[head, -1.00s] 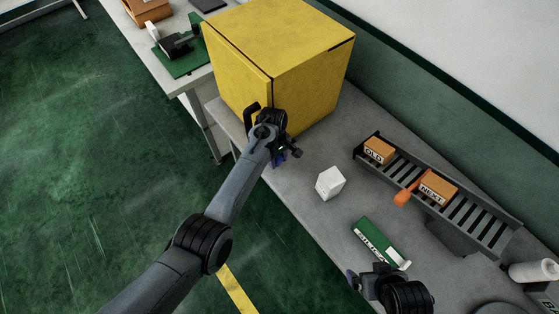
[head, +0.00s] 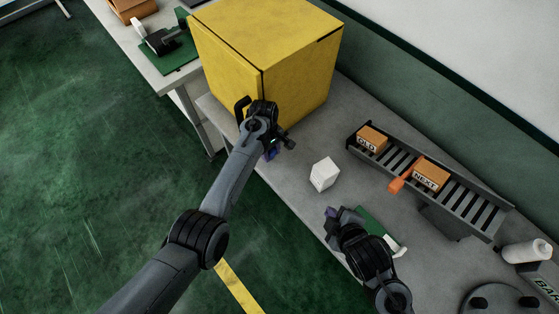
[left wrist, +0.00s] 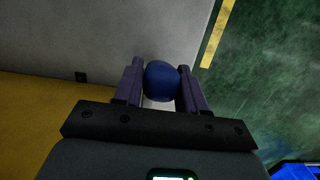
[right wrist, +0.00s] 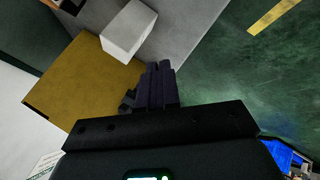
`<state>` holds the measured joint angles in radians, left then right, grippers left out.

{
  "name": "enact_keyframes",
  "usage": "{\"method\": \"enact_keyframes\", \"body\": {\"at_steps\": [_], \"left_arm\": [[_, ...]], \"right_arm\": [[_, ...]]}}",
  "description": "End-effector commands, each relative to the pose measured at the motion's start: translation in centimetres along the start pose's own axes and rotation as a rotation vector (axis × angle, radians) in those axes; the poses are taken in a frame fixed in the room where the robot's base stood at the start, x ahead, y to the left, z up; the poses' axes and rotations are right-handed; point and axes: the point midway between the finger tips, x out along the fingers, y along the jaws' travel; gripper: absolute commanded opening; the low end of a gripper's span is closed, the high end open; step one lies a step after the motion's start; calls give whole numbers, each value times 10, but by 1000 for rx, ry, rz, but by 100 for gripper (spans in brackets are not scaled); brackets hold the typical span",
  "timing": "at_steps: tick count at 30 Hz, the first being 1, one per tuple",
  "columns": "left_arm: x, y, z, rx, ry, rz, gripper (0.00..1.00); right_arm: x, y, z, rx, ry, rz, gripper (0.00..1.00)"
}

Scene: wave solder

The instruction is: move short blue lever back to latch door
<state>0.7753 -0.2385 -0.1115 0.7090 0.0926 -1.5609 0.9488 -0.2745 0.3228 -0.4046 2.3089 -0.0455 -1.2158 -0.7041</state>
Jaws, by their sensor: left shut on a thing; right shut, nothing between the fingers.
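The yellow machine (head: 290,50) stands at the back of the bench, and its door (head: 222,75) with a black handle (head: 240,106) looks closed. My left gripper (head: 270,152) is beside the lower front corner of the machine. In the left wrist view its fingers are shut on the round blue knob of the short blue lever (left wrist: 162,80). The lever's shaft is mostly hidden. My right gripper (head: 333,214) is over the front of the bench, shut and empty. Its fingers are pressed together in the right wrist view (right wrist: 160,85).
A white box (head: 324,174) stands between the grippers. Bare bench lies around the white box.

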Motion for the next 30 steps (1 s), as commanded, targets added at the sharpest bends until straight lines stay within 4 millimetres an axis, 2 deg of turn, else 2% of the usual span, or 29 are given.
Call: {"method": "enact_keyframes", "body": {"at_steps": [3,6,10,15,21,25,30], "left_arm": [[0,0,-1,0,1,0,0],[0,0,-1,-1,1,0,0],[0,0,-1,-1,1,0,0],[0,0,-1,-1,1,0,0],[0,0,-1,-1,1,0,0],[0,0,-1,-1,1,0,0],[0,0,-1,-1,1,0,0]], "right_arm": [[17,15,-35,-417,99,89,0],[30,21,-59,-765,161,171,0],[45,25,-78,-1206,212,286,0],[62,27,-84,-1707,237,424,0],[77,30,-74,-2123,233,545,0],[82,33,-66,-2283,225,594,0],[88,34,-64,-2378,221,625,0]]}}
